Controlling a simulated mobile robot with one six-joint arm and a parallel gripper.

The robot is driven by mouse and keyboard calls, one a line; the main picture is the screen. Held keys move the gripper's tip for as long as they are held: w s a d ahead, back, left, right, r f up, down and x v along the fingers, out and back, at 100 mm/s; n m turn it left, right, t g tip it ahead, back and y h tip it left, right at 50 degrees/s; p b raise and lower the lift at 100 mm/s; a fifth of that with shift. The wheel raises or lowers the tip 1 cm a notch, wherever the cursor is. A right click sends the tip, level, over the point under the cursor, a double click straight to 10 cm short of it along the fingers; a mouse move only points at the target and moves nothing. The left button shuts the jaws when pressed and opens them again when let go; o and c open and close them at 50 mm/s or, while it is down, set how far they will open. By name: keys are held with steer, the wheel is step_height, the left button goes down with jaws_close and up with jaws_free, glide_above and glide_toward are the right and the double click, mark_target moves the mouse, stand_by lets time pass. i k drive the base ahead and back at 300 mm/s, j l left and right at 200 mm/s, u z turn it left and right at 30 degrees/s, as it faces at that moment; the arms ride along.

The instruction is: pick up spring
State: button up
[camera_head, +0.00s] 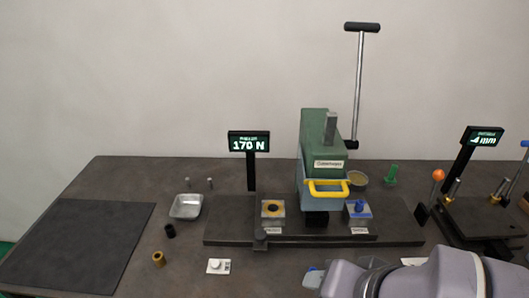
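No coil shape is clear enough at this size for me to name the spring with certainty. A small dark cylinder (170,230) stands on the table left of the press, and a brass-coloured hollow cylinder (158,258) is just in front of it. Two small grey pins (210,183) stand behind the metal tray.
A green press (318,132) with a yellow guard handle (327,189) and tall lever stands on a dark base. A metal tray (186,206), a white button box (218,266) and a 170 N display (248,142) are nearby. A dark mat (80,245) lies clear at left.

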mark_target(359, 204)
steer(key=i+l+u, duration=0.1)
steer(key=l+u, duration=1.15)
